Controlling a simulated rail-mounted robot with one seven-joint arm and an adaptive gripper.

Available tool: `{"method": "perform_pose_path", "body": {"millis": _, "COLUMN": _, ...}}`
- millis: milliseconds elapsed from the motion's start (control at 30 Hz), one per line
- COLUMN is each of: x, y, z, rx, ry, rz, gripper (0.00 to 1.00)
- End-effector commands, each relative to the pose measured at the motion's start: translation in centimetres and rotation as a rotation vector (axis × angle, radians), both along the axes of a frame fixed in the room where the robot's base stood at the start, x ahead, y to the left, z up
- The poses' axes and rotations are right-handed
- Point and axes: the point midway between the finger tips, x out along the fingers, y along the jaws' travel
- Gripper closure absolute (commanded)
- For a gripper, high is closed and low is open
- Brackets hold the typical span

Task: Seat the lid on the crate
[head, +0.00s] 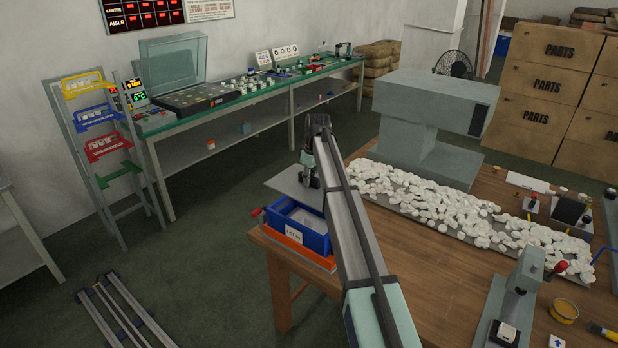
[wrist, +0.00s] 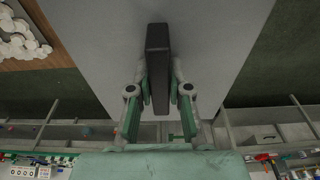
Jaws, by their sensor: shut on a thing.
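The blue crate (head: 318,243), with a white label on its front, sits open on an orange base (head: 292,246) at the near left corner of the wooden table. Pale contents show inside it. The lid (head: 287,186) is a flat grey plate, held above the far side of the crate and apart from its near rim. My gripper (head: 309,181) is shut on the lid's dark bar handle (wrist: 158,68). In the wrist view the lid (wrist: 215,40) fills the middle beyond the fingers. My arm hides the lid's right part and the crate's right side.
A heap of white pieces (head: 440,208) lies on a tray right of my arm, with a grey machine (head: 430,120) behind it. A red knob (head: 257,212) stands at the crate's left. A green bench (head: 240,110) runs along the wall. Open floor lies left of the table.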

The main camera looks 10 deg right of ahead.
Motion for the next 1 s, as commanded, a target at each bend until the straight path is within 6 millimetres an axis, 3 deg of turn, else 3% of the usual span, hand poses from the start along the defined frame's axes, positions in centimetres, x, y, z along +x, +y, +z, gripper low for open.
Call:
{"method": "perform_pose_path", "body": {"millis": 700, "x": 0.0, "y": 0.0, "z": -6.6, "rx": 0.000, "ry": 0.001, "rz": 0.000, "gripper": 1.00}}
{"method": "perform_pose_path", "body": {"millis": 1000, "x": 0.0, "y": 0.0, "z": -8.0, "rx": 0.000, "ry": 0.000, "rz": 0.000, "gripper": 1.00}}
